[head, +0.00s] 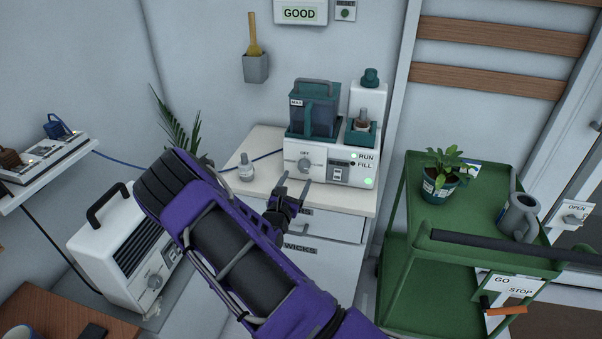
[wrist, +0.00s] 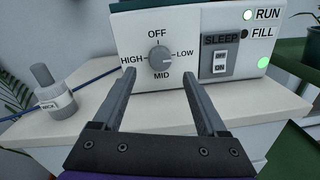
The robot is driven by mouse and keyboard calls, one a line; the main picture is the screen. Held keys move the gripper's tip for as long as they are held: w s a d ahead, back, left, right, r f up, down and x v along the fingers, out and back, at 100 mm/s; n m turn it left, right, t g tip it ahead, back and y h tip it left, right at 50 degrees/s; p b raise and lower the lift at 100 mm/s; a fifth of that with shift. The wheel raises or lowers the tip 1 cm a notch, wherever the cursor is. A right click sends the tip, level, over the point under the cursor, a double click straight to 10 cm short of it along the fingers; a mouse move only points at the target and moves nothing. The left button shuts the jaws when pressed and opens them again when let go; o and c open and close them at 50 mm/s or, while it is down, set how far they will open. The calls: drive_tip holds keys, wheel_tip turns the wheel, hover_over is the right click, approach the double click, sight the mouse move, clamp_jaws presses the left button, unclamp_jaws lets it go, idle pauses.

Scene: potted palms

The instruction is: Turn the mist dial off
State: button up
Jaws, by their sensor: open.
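The mist dial (head: 305,166) is a round grey knob on the front of the white mist machine (head: 330,163). In the wrist view the dial (wrist: 161,59) has OFF above, LOW at right, MID below and HIGH at left. I cannot tell for certain which label its pointer faces. My gripper (head: 297,180) is open and empty, just in front of the dial. In the wrist view its two fingers (wrist: 157,74) point at the machine, one on each side of the dial, apparently short of the knob.
A SLEEP switch (wrist: 221,62) is right of the dial. The RUN lamp (wrist: 248,15) is lit; the FILL lamp (wrist: 243,34) is dark. A small bottle (head: 246,168) stands left on the cabinet top (head: 262,191). A green cart (head: 405,225) with a potted plant (head: 440,177) stands at right.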

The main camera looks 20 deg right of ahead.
sight(302, 168)
drive_tip(key=shift+x, duration=2.7)
clamp_jaws()
